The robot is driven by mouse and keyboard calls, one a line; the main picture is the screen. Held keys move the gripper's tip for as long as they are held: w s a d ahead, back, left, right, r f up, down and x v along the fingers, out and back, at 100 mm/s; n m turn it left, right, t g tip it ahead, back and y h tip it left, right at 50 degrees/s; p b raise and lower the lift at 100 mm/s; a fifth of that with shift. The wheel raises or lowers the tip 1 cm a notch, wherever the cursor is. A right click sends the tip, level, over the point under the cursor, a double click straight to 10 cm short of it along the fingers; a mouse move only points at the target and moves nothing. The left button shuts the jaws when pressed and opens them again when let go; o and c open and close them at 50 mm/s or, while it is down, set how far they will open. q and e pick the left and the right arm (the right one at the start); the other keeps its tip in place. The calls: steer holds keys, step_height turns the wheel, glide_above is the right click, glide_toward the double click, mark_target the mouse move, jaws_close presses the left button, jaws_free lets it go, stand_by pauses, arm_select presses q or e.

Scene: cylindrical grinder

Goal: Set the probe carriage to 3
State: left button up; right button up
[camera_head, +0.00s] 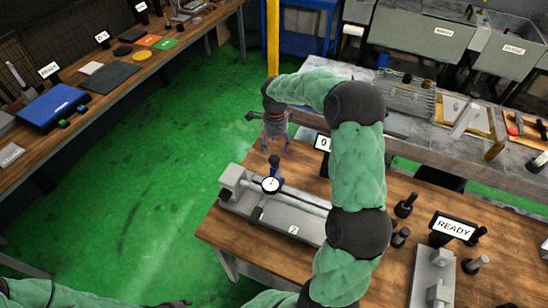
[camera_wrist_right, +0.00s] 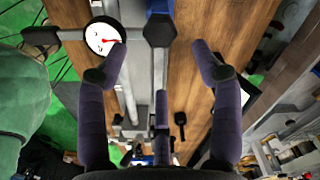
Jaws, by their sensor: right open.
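The probe carriage (camera_head: 276,176) is a dark blue post with a black knob, on the rail of a grey bench fixture (camera_head: 262,212) near its left end. A white round dial (camera_head: 271,184) with a red needle is beside it and also shows in the right wrist view (camera_wrist_right: 102,38). My right gripper (camera_head: 275,145) is open and empty, just above the carriage. In the right wrist view the black hexagonal knob (camera_wrist_right: 159,29) appears between the two spread purple fingers, apart from both. A tag on the fixture's front reads 2.
A display (camera_head: 322,143) showing 0 stands behind the fixture, partly hidden by my right arm. A READY sign (camera_head: 453,228), black knobs and a grey block (camera_head: 432,275) stand to the right on the wooden table. Green floor lies open at left.

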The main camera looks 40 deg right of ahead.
mark_target(275, 158)
step_height(275, 158, down, 8)
steer(key=shift+w+r, duration=0.1)
steer(key=shift+w, duration=0.05)
stand_by(0.3)
jaws_close()
